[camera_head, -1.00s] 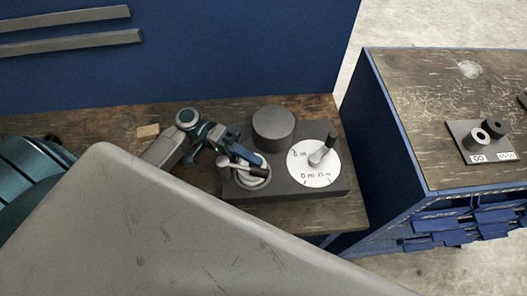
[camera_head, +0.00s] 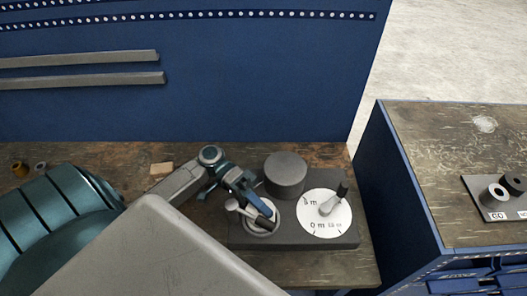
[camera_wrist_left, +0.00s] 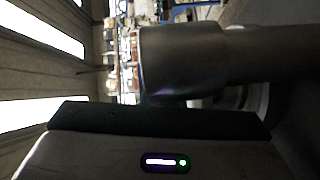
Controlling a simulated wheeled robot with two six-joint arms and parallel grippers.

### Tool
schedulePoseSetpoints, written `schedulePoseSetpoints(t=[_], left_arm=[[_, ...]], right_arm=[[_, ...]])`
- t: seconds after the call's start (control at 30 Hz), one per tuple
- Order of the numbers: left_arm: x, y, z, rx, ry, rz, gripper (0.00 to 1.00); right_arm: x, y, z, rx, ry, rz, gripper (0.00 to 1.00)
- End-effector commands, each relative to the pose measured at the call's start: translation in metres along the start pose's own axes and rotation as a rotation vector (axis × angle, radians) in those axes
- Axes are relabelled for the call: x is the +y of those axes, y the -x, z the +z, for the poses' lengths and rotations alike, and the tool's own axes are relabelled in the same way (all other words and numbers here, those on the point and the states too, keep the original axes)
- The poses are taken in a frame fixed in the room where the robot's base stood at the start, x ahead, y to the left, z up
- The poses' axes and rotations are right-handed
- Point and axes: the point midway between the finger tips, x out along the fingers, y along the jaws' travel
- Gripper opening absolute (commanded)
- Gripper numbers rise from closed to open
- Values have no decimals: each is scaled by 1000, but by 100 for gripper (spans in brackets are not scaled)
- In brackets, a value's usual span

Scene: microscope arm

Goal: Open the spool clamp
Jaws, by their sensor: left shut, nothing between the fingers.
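A dark grey fixture base (camera_head: 290,238) sits on the wooden bench. It carries a dark round cylinder (camera_head: 287,172), a white marked dial (camera_head: 325,226) with a dark-knobbed lever (camera_head: 333,202), and a pale ring with a short pale lever (camera_head: 234,205) at its left. I cannot tell for sure which part is the spool clamp. My left gripper (camera_head: 266,216) is shut and empty over the ring, partly hiding it; whether it touches is unclear. A big dark cylindrical part (camera_wrist_left: 190,58) fills the middle of the left wrist view. My right gripper is not in view.
A small wooden block (camera_head: 162,169) lies on the bench behind my arm. A blue panel with grey rails (camera_head: 80,82) stands behind. A second blue bench (camera_head: 440,150) at the right holds a gauge plate (camera_head: 490,205). A large grey surface hides the lower left.

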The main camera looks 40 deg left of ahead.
Motion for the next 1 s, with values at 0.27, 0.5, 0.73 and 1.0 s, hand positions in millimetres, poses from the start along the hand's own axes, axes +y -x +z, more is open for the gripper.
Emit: schedulePoseSetpoints(t=[0.27, 0.5, 0.73, 1.0], left_arm=[[-4, 37, 1, -3, 2, -7, 0], [-3, 78, 0, -2, 2, -5, 0], [-2, 102, 0, -1, 1, -3, 0], [0, 105, -1, 0, 0, 0, 0]], right_arm=[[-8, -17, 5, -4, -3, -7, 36], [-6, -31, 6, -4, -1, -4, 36], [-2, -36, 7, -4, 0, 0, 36], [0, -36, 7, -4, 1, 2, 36]])
